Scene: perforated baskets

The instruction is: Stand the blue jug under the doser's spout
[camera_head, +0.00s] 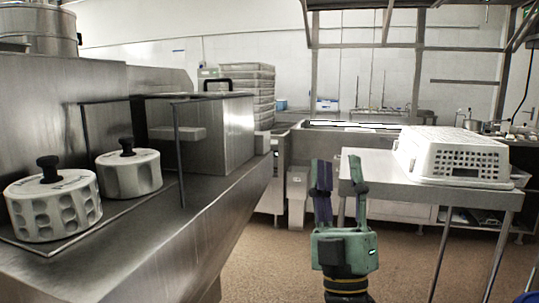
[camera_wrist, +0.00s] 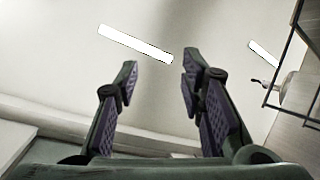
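My gripper (camera_head: 339,163) is raised upright in the middle of the head view, over the floor between the steel counter and the right-hand table. Its two fingers stand apart with nothing between them. In the wrist view the gripper (camera_wrist: 160,72) is also open and empty, against a pale wall or ceiling with bright light strips. I cannot make out a blue jug. Small blue items (camera_head: 327,104) stand far back, too small to identify. A blue patch (camera_head: 528,297) shows at the lower right edge, mostly cut off. I cannot identify a doser or its spout.
Two white dimpled drums (camera_head: 52,210) (camera_head: 128,178) with black knobs stand on the left steel counter (camera_head: 215,205), near a steel box (camera_head: 235,128). An upturned white perforated basket (camera_head: 455,155) lies on the right table (camera_head: 372,172). Brown floor (camera_head: 285,262) is clear between.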

